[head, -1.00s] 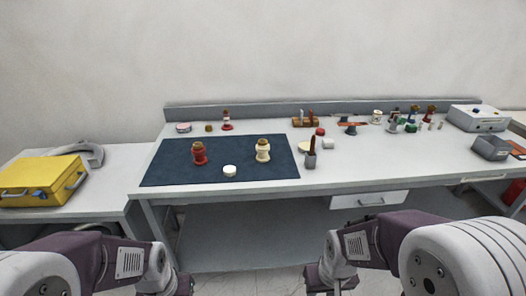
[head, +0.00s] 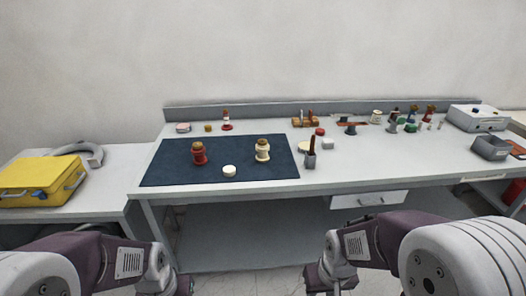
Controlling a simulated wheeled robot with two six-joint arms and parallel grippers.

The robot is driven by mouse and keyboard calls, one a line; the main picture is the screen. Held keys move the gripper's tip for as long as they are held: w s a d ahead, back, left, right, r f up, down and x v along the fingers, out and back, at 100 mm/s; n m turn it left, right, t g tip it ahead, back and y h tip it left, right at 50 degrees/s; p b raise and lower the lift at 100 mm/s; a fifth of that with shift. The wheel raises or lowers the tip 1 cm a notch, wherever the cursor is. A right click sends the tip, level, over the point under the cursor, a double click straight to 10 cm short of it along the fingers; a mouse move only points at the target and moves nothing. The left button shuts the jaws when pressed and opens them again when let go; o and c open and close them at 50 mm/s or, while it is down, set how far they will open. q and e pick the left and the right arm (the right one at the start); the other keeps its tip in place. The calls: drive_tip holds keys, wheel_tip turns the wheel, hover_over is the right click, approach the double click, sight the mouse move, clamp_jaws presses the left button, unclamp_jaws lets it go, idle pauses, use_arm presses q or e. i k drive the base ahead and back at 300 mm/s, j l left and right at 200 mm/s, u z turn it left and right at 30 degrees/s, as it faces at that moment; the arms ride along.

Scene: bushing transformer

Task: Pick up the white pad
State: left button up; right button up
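The white pad (head: 229,170) is a small, flat, round piece lying on the dark blue mat (head: 170,174), near the mat's front edge. A red bushing with a brown top (head: 199,154) stands behind it to the left, and a cream bushing with a brown top (head: 262,150) stands behind it to the right. My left gripper (head: 178,288) is at the bottom edge, below and in front of the table, well away from the pad. My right gripper (head: 322,284) is also low in front of the table. Both are partly cut off or dark, so their finger openings cannot be made out.
A grey cup with a brown-handled tool (head: 310,155) stands right of the mat, beside a white block (head: 328,144). Several small parts line the back of the workbench (head: 400,163). A yellow case (head: 38,182) sits on the left side table. The bench's front right is clear.

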sight(330, 143)
drive_tip(key=i+l+u, duration=0.3)
drive_tip(key=i+l, duration=0.35)
drive_tip(key=i+l+u, duration=0.3)
drive_tip(key=i+l, duration=0.5)
drive_tip(key=l, duration=0.1)
